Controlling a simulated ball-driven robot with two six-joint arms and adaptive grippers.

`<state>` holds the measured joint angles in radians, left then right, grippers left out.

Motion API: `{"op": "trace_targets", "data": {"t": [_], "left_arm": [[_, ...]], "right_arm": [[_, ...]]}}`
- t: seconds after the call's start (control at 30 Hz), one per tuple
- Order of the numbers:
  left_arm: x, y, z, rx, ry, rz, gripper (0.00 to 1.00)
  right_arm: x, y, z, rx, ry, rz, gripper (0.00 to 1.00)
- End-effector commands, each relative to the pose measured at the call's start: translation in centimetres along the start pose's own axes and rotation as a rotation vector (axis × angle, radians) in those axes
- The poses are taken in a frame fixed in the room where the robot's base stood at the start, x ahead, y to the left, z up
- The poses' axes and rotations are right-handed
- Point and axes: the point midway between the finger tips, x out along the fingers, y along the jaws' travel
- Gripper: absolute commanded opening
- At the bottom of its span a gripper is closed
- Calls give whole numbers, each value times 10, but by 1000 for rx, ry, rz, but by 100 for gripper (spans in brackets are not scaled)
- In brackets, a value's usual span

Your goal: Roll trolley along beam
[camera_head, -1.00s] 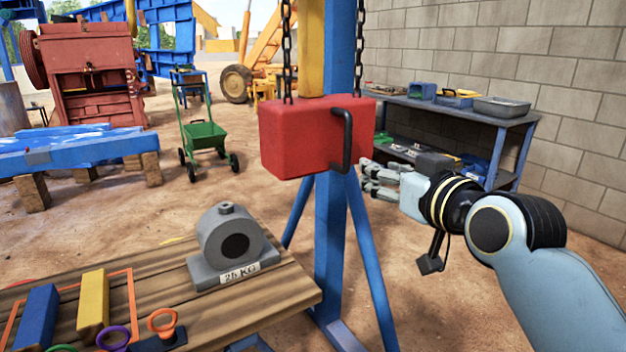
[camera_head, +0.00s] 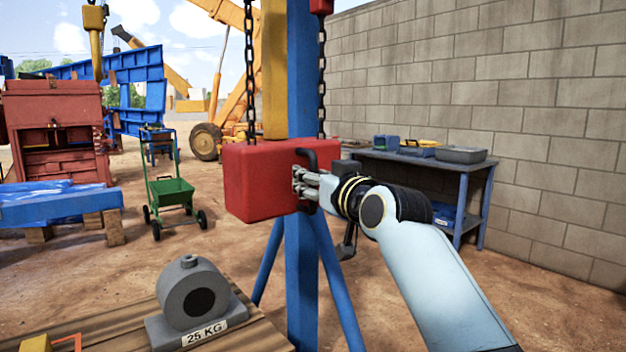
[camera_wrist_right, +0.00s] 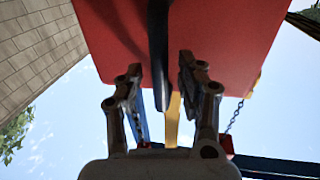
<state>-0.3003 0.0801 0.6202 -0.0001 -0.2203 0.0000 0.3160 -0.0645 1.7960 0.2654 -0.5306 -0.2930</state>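A red block (camera_head: 258,182) with a black handle (camera_head: 308,160) hangs on two chains (camera_head: 250,70) in front of a blue post. My right gripper (camera_head: 300,187) is at the block's right side, by the handle. In the right wrist view, the handle (camera_wrist_right: 158,55) runs between the two fingers of my right gripper (camera_wrist_right: 160,78), with a gap on each side. The red block (camera_wrist_right: 215,35) fills the top of that view. My left gripper is out of view. I cannot make out a trolley or its beam for certain.
A grey 25 KG weight (camera_head: 195,298) sits on a wooden table (camera_head: 255,335) at the front left. A blue workbench (camera_head: 420,163) with trays stands by the block wall. A green cart (camera_head: 172,193) and a red machine (camera_head: 55,125) stand behind left.

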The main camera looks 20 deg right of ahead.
Motion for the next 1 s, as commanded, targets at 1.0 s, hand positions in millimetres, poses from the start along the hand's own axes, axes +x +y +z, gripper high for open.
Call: {"op": "trace_targets", "data": {"t": [1.0], "left_arm": [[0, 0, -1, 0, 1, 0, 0]], "right_arm": [[3, 0, 1, 0, -1, 0, 0]]}}
